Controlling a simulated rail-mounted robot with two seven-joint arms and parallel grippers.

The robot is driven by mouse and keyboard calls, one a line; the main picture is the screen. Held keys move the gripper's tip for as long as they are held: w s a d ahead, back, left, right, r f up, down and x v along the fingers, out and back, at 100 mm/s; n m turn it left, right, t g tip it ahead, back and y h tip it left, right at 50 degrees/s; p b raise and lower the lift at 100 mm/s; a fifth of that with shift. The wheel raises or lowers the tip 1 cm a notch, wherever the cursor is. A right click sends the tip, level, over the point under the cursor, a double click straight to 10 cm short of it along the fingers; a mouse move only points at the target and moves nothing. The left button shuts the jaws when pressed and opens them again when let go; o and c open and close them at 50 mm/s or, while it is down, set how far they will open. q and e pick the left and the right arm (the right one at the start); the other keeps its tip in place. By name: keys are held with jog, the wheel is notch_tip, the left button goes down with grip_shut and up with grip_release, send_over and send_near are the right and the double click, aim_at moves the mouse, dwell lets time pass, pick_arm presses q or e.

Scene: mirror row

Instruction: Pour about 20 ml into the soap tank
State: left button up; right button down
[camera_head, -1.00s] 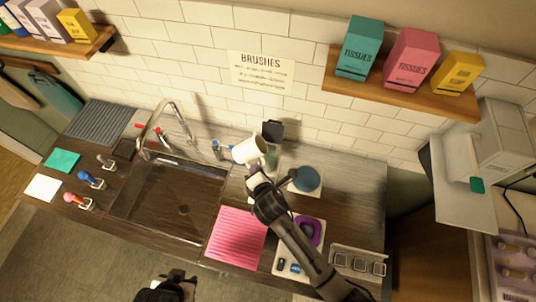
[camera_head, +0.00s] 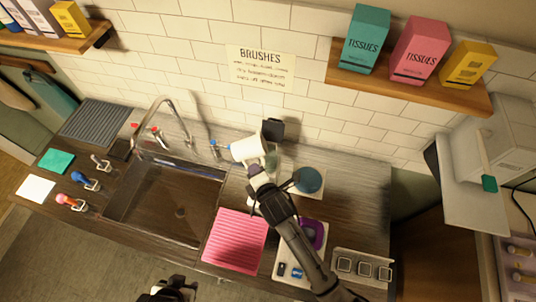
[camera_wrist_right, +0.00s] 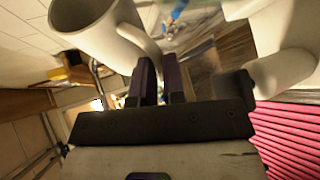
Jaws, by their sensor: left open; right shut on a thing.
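A white jug (camera_head: 248,148) is held in the air above the counter, right of the sink, tipped well over toward the left. My right gripper (camera_head: 257,172) is shut on its handle. In the right wrist view the jug (camera_wrist_right: 95,28) is at top left, with the right gripper's dark fingers (camera_wrist_right: 160,80) at its handle. A clear container (camera_head: 272,160), possibly the soap tank, stands partly hidden behind the jug and gripper, with a black part (camera_head: 273,129) behind it. I cannot see liquid flowing or a level. My left gripper (camera_head: 172,288) is open and empty at the bottom edge.
The sink (camera_head: 165,203) with its curved tap (camera_head: 150,125) lies left. A pink ribbed mat (camera_head: 236,241), a blue round thing (camera_head: 308,180) and a purple thing (camera_head: 316,232) are near my right arm. A shelf (camera_head: 405,83) hangs above.

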jog(key=shift+r+y, duration=0.15)
jog(key=shift+y, duration=0.15)
dwell(0.4)
jog(key=shift+a+m+p, duration=0.1)
jog(key=shift+m+p, duration=0.2)
dwell(0.7)
dwell(0.6)
jog(key=n+h+p, duration=0.1)
jog(key=n+p, duration=0.1)
jog(key=p, duration=0.1)
jog(key=shift+h, duration=0.4)
